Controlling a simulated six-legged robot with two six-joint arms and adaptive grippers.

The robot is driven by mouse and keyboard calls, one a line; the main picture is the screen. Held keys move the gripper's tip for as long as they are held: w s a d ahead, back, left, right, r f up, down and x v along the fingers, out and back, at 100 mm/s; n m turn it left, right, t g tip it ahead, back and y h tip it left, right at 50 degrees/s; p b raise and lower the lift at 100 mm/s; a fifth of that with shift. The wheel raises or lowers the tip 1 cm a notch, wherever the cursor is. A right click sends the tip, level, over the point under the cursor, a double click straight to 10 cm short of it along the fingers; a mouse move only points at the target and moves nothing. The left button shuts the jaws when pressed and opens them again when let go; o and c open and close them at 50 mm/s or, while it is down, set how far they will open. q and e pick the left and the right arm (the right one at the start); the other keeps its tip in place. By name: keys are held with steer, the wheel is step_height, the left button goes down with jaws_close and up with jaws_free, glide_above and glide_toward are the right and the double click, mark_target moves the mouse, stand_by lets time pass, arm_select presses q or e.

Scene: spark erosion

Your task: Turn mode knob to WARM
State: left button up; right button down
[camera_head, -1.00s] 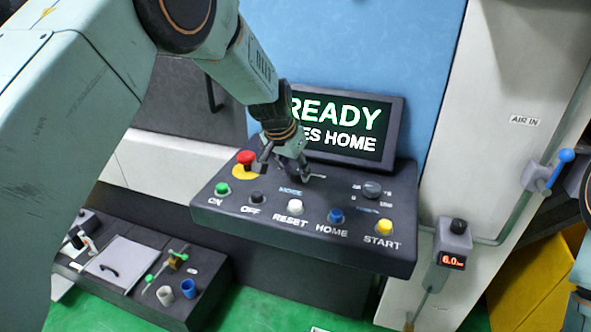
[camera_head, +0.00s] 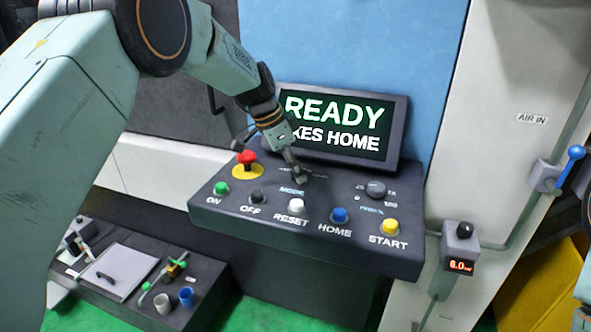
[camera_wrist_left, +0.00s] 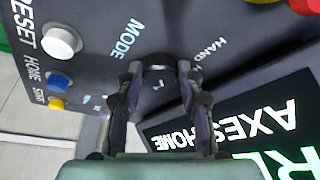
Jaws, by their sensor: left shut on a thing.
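The mode knob (camera_wrist_left: 158,78) is a dark round knob between the MODE and HAND lettering in the left wrist view. My left gripper (camera_wrist_left: 158,88) is shut on it, one finger on each side. In the head view my left gripper (camera_head: 299,178) reaches down to the panel just above the blue MODE label and hides most of the knob. Which setting the knob points to is hard to read. The WARM mark cannot be made out. My right gripper is not in view.
The dark control panel (camera_head: 210,203) carries a red emergency button (camera_head: 246,158), several push buttons along its front, and another dark knob (camera_head: 376,189) at right. The screen (camera_head: 345,125) behind the gripper reads READY. A low bench with small tools stands at lower left.

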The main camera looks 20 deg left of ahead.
arm_select(q)
steer(key=shift+w+r+m, duration=0.15)
steer(key=shift+m, duration=0.15)
steer(key=o, duration=1.2)
steer(key=shift+s+a, duration=0.15)
steer(key=shift+s, duration=0.05)
steer(key=shift+w, duration=0.1)
steer(key=v, duration=1.2)
